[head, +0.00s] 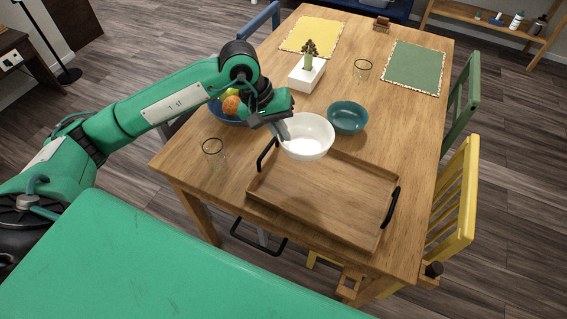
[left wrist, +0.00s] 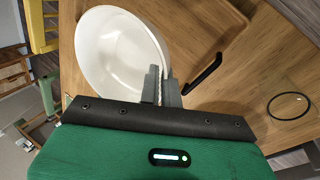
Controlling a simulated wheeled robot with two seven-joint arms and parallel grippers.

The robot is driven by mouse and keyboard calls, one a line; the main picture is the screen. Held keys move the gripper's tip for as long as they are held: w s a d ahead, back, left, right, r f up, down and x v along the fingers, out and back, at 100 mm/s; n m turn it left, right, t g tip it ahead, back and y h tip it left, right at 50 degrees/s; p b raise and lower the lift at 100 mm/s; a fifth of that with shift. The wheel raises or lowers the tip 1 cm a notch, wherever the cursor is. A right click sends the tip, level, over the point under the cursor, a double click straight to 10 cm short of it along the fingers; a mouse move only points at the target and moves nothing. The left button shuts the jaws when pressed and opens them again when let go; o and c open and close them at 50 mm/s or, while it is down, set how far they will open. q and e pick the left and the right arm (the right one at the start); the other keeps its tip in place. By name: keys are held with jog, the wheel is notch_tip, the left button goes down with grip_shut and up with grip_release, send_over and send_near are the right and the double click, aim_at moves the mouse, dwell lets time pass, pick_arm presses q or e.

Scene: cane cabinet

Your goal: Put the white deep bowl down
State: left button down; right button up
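The white deep bowl (head: 307,137) is upright above the back edge of the wooden tray (head: 322,196) in the head view. Whether its base touches anything is hidden. My left gripper (head: 282,131) is shut on the bowl's left rim. In the left wrist view, the fingers (left wrist: 162,88) pinch the wall of the white bowl (left wrist: 117,50) at its edge. My right gripper is not in view.
A teal bowl (head: 347,118) stands close behind the white bowl. A fruit bowl (head: 222,112) is behind my left gripper. Clear glasses (head: 213,148) (head: 362,69) and a white planter (head: 306,76) stand on the table. The tray's visible floor is empty; black handles rise at its ends.

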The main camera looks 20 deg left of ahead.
pick_arm(q)
notch_tip(320, 180, down, 9)
jog(key=shift+r+p, duration=0.2)
jog(key=shift+p, duration=0.3)
notch_tip(320, 180, down, 3)
jog(key=shift+f, duration=0.15)
jog(key=shift+f+p, duration=0.3)
jog(key=shift+f, duration=0.15)
jog(key=c, duration=2.1)
grip_release()
jog(key=shift+f+b, duration=0.1)
jog(key=shift+b, duration=0.2)
jog(key=o, duration=0.5)
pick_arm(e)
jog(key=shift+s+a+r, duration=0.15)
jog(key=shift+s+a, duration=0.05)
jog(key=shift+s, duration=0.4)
